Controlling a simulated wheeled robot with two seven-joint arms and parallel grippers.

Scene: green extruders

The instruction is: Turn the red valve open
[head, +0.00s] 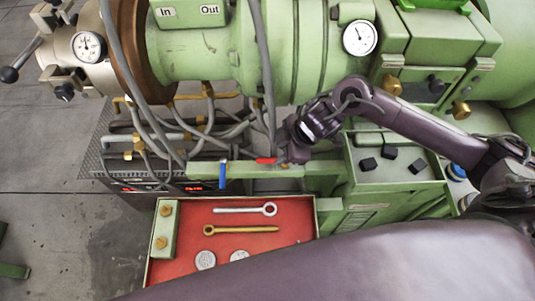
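The red valve (266,161) has a short red handle lying roughly level, just above the green frame rail in the middle of the head view. My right gripper (285,157) comes in from the right and sits at the right end of the red handle. Its fingers are small, dark and partly hidden by the wrist, so I cannot tell whether they touch or grip the handle. A blue valve handle (222,175) hangs upright to the left of the red one. My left gripper is not in view.
A red-lined tray (275,220) below holds a silver eye bolt (245,209), a brass eye bolt (240,230) and round discs. Hoses and pipes (205,135) crowd the left of the valve. The green extruder barrel (205,60) lies above. Black knobs (368,164) stand on a green box at right.

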